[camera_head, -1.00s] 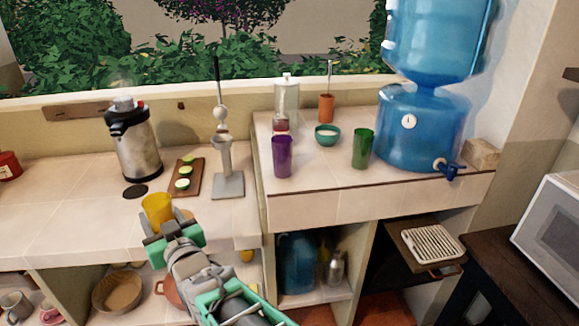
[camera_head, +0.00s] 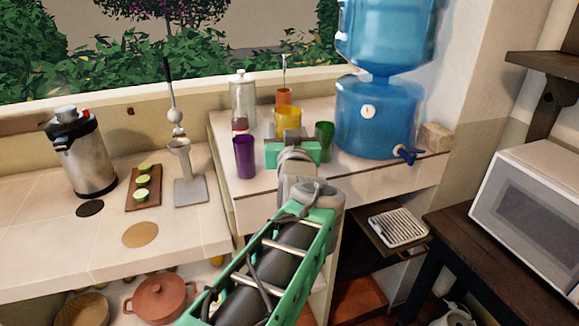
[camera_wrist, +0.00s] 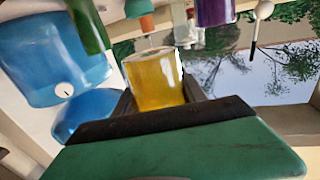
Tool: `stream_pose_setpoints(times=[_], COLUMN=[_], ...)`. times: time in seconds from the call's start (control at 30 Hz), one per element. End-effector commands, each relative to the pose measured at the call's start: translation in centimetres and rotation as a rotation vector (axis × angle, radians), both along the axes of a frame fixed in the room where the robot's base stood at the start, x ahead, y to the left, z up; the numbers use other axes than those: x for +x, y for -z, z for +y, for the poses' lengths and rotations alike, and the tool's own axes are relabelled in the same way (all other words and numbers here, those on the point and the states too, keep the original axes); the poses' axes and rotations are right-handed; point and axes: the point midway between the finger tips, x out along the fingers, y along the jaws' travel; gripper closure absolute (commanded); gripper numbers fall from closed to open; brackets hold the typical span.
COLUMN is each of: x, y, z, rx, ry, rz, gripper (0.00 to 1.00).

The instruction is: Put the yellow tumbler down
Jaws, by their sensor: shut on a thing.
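The yellow tumbler (camera_head: 288,116) is held in my gripper (camera_head: 288,136), between the purple tumbler and the green tumbler as seen in the head view. In the wrist view the yellow tumbler (camera_wrist: 155,80) sits between the fingers of my gripper (camera_wrist: 157,100), which are shut on it. The purple tumbler (camera_head: 244,156) stands on the raised tiled counter to the left, and the green tumbler (camera_head: 324,141) stands to the right. Whether the yellow tumbler's base touches the counter is hidden by my gripper.
A blue water dispenser (camera_head: 375,125) stands at the right of the raised counter (camera_head: 345,181). A glass jar (camera_head: 243,98) and an orange cup (camera_head: 284,96) are behind. On the lower counter are a round cork-coloured mat (camera_head: 140,235), a cutting board (camera_head: 143,196) and a steel flask (camera_head: 83,155).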

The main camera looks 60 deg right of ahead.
Motion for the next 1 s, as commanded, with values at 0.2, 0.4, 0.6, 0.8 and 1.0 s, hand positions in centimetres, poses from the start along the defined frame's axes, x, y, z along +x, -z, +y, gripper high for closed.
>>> stream_pose_setpoints(times=[0.2, 0.4, 0.6, 0.8, 1.0], x=[-4.9, -5.0, -3.9, 0.1, 3.1], y=[-1.5, -1.6, -1.0, 1.4, 5.2], z=[-1.6, -1.6, -2.6, -6.4, -9.7], rx=[-0.007, -0.008, -0.002, 0.001, -0.002], ry=[0.078, 0.079, 0.073, 0.071, 0.076], rz=[0.012, 0.013, 0.011, 0.014, 0.014], gripper=[0.98, 0.98, 0.98, 0.98, 0.98])
